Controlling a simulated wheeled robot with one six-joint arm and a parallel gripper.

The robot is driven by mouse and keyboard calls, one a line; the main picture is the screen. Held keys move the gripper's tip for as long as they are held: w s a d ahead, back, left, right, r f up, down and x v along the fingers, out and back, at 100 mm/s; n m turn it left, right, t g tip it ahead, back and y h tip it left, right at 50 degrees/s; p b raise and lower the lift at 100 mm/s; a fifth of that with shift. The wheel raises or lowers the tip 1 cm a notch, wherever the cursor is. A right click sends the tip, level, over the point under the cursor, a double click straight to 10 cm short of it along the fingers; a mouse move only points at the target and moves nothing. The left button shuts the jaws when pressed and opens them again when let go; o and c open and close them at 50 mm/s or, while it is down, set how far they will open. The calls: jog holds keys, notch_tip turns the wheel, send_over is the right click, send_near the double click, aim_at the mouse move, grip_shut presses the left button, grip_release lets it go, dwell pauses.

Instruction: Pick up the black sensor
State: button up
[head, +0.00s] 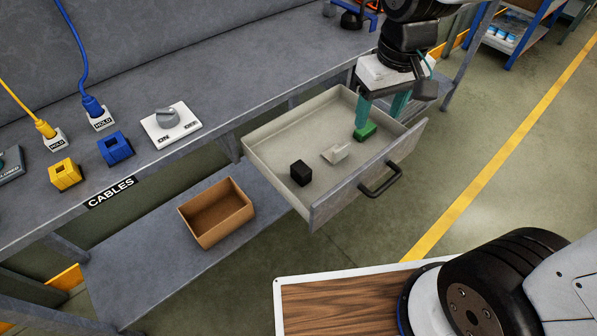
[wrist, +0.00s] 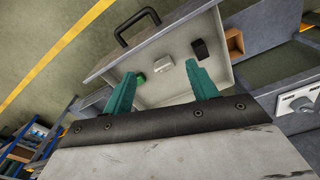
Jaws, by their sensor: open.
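The black sensor (head: 301,173) is a small dark block lying in the open drawer (head: 265,158), toward its left side in the head view. In the wrist view the black sensor (wrist: 200,49) lies beyond the right fingertip. My gripper (head: 383,112) has green fingers spread apart over the right part of the drawer. In the wrist view my gripper (wrist: 165,82) is open with nothing between its fingers. A green block (head: 365,131) lies close by the left finger in the head view; I cannot tell whether they touch. A white block (head: 336,153) lies between the green block and the sensor.
The drawer front with its dark handle (head: 380,180) sticks out from the grey bench. An empty cardboard box (head: 216,212) stands on the lower shelf. Yellow and blue connectors, hold blocks and a rotary switch (head: 170,122) sit on the bench top. Floor right of the drawer is free.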

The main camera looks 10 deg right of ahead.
jog(key=w+a+f+n, duration=0.2)
jog(key=w+a+f, duration=0.2)
jog(key=a+f, duration=0.15)
jog(key=n, duration=0.1)
send_over(301, 167)
jog(key=d, duration=0.1)
jog(key=shift+g, duration=0.3)
notch_tip(301, 167, down, 10)
jog(key=shift+s+f, duration=0.1)
jog(key=shift+n, duration=0.3)
jog(key=f, duration=0.5)
jog(key=a+f, duration=0.1)
jog(key=f, duration=0.2)
jog(key=shift+f, duration=0.35)
jog(key=shift+c, duration=0.4)
jog(key=c, duration=1)
